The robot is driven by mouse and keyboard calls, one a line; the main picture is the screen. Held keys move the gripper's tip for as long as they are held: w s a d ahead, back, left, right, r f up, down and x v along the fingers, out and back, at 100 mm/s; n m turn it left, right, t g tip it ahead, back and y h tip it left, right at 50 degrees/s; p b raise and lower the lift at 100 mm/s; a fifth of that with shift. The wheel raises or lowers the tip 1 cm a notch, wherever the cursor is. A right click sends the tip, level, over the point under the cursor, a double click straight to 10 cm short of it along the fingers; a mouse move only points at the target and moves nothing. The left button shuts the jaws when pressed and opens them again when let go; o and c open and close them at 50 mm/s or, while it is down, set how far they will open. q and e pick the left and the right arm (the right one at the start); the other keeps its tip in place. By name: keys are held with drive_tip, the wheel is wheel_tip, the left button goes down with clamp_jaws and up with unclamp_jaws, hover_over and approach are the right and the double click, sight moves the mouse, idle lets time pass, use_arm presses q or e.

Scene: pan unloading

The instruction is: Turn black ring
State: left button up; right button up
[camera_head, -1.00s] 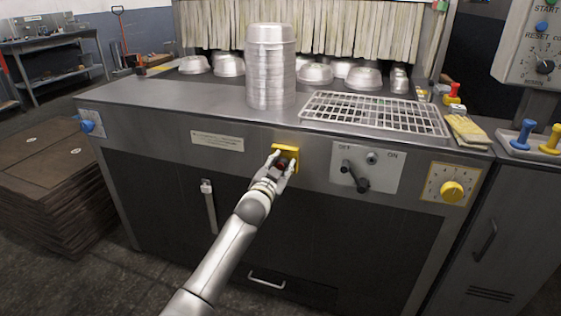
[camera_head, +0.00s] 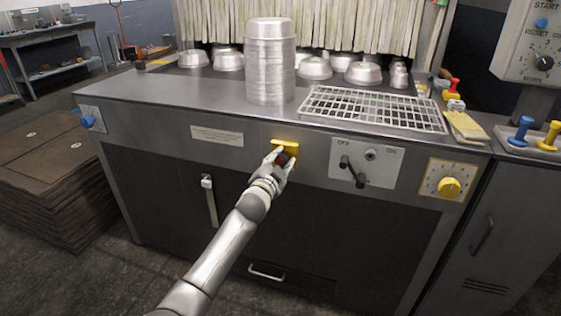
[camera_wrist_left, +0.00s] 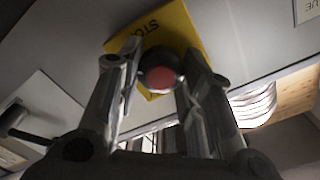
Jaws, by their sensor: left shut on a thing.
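The black ring (camera_wrist_left: 157,54) surrounds a red button (camera_wrist_left: 161,78) on a yellow plate marked STOP (camera_wrist_left: 183,27), in the left wrist view. My left gripper (camera_head: 281,157) is at the plate. Its two fingers, also seen in the left wrist view (camera_wrist_left: 163,58), are on either side of the ring and shut on it. The ring is hidden in part by the fingers. My right gripper is not in view.
A tall stack of metal pans (camera_head: 270,70) and a wire rack (camera_head: 372,109) stand on the machine top above the plate. A black lever (camera_head: 352,173) and a yellow knob (camera_head: 449,187) stick out to the right. The floor in front is clear.

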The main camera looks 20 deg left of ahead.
use_arm(q)
drive_tip(key=o, duration=1)
drive_tip(key=shift+s+a, duration=0.2)
drive_tip(key=shift+s, duration=5.75)
drive_tip(key=shift+o, duration=0.2)
